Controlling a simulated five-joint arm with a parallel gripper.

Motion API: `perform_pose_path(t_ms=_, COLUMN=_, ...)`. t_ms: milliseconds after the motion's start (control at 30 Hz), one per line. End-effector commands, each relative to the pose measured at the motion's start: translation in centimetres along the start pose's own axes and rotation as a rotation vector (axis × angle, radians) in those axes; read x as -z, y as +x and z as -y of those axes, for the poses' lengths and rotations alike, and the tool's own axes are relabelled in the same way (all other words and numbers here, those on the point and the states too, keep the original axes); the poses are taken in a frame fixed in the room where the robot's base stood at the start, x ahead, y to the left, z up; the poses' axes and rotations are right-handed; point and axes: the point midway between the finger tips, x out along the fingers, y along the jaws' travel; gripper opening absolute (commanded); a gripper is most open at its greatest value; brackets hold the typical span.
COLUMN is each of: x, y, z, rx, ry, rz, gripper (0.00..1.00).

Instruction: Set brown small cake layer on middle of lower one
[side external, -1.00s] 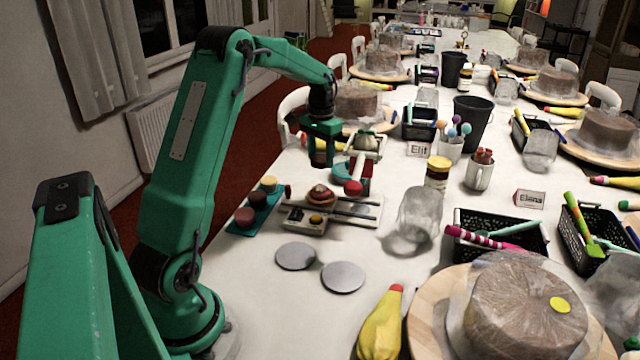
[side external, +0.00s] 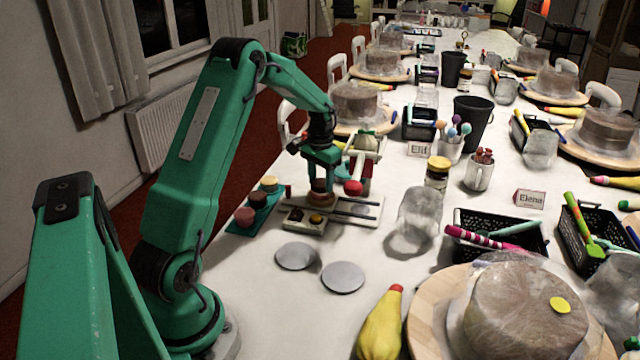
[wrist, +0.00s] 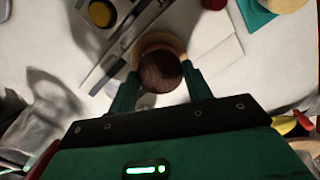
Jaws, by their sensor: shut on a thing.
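My gripper (side external: 322,178) is low over the small stack on the white device. In the wrist view its two green fingers (wrist: 160,85) are shut on the brown small cake layer (wrist: 160,73), a dark round disc. A tan-orange lower layer (wrist: 158,40) shows beyond and beneath the brown one, its rim visible mostly on the far side. In the side view the lower layer (side external: 320,199) shows just under the fingers. The brown layer is mostly hidden by the fingers there. I cannot tell whether the two layers touch.
A teal tray (side external: 238,229) with several small round layers stands to the left. A control box with a yellow knob (side external: 316,218) is in front. Two grey discs (side external: 343,277) lie nearer on the table. A red-ended tool (side external: 353,187) is close on the right.

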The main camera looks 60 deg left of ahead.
Motion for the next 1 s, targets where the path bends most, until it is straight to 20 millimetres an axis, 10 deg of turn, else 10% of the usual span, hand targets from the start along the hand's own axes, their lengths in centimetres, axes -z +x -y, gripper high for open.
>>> perform_pose_path(t_ms=333, x=0.0, y=0.2, z=0.0, rx=0.0, ry=0.0, rz=0.001, gripper=0.38)
perform_pose_path(t_ms=467, x=0.0, y=0.2, z=0.0, rx=0.0, ry=0.0, rz=0.0, gripper=0.71)
perform_pose_path(t_ms=1000, x=0.0, y=-1.0, z=0.0, rx=0.0, ry=0.0, rz=-0.001, gripper=0.71)
